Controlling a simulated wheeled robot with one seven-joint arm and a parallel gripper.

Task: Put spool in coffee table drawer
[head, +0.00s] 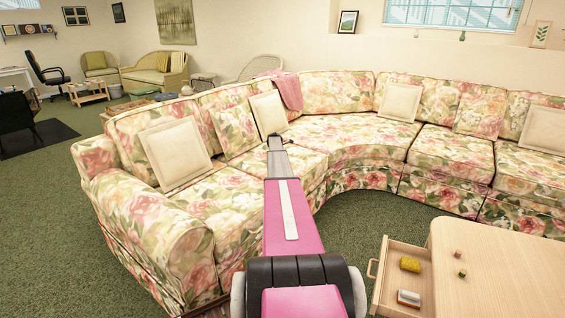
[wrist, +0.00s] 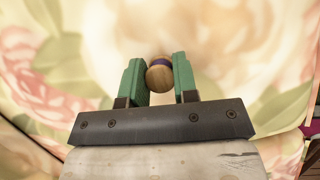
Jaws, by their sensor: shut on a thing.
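The spool (wrist: 159,78), a small round wooden piece with a dark purple band, sits between the green fingers of my gripper (wrist: 160,72) in the wrist view. The gripper is shut on it, above the floral sofa cushions. In the head view my gripper (head: 276,141) is at the far end of my outstretched arm, over the sofa; I cannot make out the spool there. The coffee table (head: 500,280) is at the lower right. Its drawer (head: 392,270) is pulled out to the left.
In the drawer lie a yellow block (head: 410,264) and a white and brown block (head: 408,298). The curved floral sofa (head: 340,130) surrounds the area. Green carpet (head: 370,225) lies clear between sofa and table.

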